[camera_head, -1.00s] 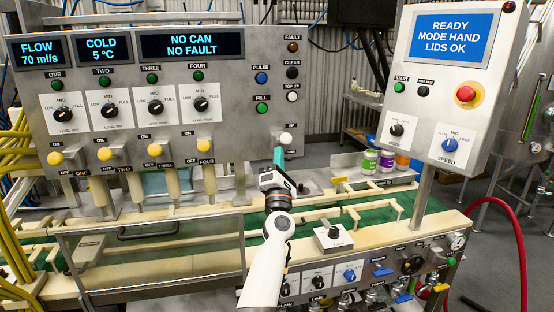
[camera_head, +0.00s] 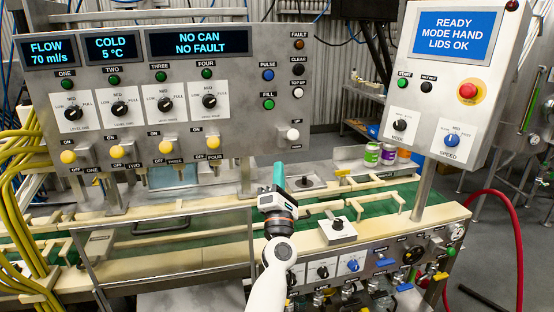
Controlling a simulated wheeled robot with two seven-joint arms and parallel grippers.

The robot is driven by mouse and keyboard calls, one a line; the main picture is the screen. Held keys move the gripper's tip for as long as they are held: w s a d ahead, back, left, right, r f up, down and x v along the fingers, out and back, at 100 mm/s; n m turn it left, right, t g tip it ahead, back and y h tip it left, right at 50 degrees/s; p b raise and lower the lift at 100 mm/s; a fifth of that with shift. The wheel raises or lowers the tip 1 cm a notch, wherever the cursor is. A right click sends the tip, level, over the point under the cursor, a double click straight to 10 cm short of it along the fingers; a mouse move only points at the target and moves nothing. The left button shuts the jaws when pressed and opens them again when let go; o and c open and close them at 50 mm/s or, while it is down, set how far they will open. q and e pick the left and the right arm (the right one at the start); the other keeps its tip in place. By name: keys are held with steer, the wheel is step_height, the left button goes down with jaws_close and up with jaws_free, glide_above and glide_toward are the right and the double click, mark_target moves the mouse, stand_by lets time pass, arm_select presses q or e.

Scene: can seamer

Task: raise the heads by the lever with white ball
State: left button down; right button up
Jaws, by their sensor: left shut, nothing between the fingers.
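The lever with the white ball (camera_head: 292,134) sits at the lower right of the filler panel (camera_head: 230,120); its ball is at the upper part of its mount. The filling heads show only as short stubs (camera_head: 139,174) under the panel's lower edge, partly hidden by the yellow knobs and labels. My left gripper (camera_head: 279,173) points up with teal fingertips, shut and empty, below the lever and apart from it. My right gripper is out of view.
A conveyor with green belt (camera_head: 375,206) and cream rails runs below. A small box with a black knob (camera_head: 337,230) stands in front of it. Coloured cans (camera_head: 388,154) stand at the back right. A control box (camera_head: 445,85) hangs at the right.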

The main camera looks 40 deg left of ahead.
arm_select(q)
steer(key=shift+s+d+r, duration=0.1)
steer(key=shift+s+d, duration=0.15)
steer(key=shift+s, duration=0.25)
steer(key=shift+s+d+r, duration=0.1)
steer(key=shift+s+d, duration=0.1)
steer(key=shift+s, duration=0.25)
steer(key=shift+s, duration=0.1)
